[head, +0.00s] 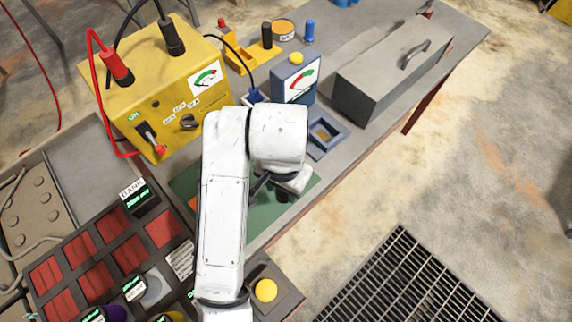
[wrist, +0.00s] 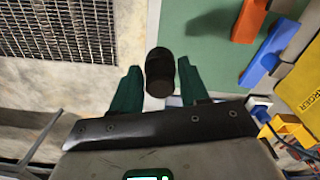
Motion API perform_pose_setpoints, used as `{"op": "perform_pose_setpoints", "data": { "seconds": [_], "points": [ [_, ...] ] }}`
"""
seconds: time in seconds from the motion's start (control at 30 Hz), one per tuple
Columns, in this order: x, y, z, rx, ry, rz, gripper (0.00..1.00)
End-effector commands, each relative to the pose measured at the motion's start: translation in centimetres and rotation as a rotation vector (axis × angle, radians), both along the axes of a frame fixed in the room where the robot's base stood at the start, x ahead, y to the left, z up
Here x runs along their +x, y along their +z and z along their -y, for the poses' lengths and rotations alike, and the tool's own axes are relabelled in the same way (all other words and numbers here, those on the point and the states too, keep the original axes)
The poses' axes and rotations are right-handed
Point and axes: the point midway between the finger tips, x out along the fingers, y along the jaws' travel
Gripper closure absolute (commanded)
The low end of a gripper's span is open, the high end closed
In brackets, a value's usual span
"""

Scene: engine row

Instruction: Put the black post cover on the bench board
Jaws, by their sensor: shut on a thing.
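My gripper (wrist: 160,84) has its green fingers on either side of a black post cover (wrist: 159,68), a short dark cylinder, and is shut on it. In the head view my gripper (head: 283,194) is over the right part of the green bench board (head: 258,222), partly hidden by my white arm. The board also shows in the wrist view (wrist: 205,60). The cover appears above the board's edge; I cannot tell whether it touches the board.
Orange (wrist: 250,20) and blue (wrist: 268,54) pieces lie on the board. A yellow charger (head: 150,85), a blue meter (head: 296,80), a blue tray (head: 328,133) and a grey toolbox (head: 392,75) stand around it. A floor grate (head: 405,285) lies below the bench.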

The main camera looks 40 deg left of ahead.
Motion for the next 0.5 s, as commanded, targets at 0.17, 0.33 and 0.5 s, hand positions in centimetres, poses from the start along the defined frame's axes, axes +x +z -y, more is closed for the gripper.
{"op": "perform_pose_setpoints", "data": {
  "seconds": [0.17, 0.33, 0.5],
  "points": [
    [1.3, -0.8, -0.7, -0.002, -0.003, 0.0, 0.87],
    [2.2, -1.4, -1.4, -0.002, -0.003, -0.002, 0.87],
    [3.7, -3.0, -2.7, -0.001, -0.003, -0.004, 0.87]
  ]
}}
